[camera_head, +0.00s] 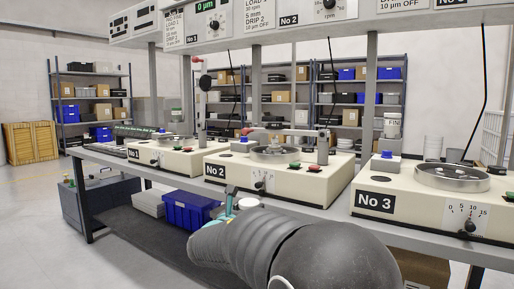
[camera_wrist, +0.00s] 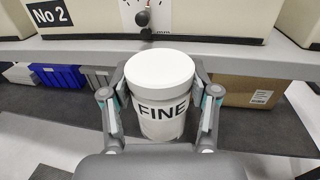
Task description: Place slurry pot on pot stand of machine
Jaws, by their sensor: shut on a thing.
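My gripper (camera_wrist: 163,88) is shut on a white slurry pot (camera_wrist: 160,72) with a white lid and the label FINE. The pot looks upright between the two fingers, in front of the bench edge. In the head view my gripper (camera_head: 231,200) is mostly hidden behind my arm, with a small white part of the pot (camera_head: 248,203) showing. Cream machines No 1 (camera_head: 150,163), No 2 (camera_head: 232,182) and No 3 (camera_head: 405,212) stand on the bench. Another white pot marked FIN (camera_head: 392,124) stands behind machine No 3. I cannot clearly make out an empty pot stand.
The grey bench edge (camera_wrist: 250,48) runs across in front of the machines. Below are blue bins (camera_head: 190,209) and a cardboard box (camera_wrist: 246,92). An overhead panel (camera_head: 270,22) on posts spans the bench. Open floor lies at left.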

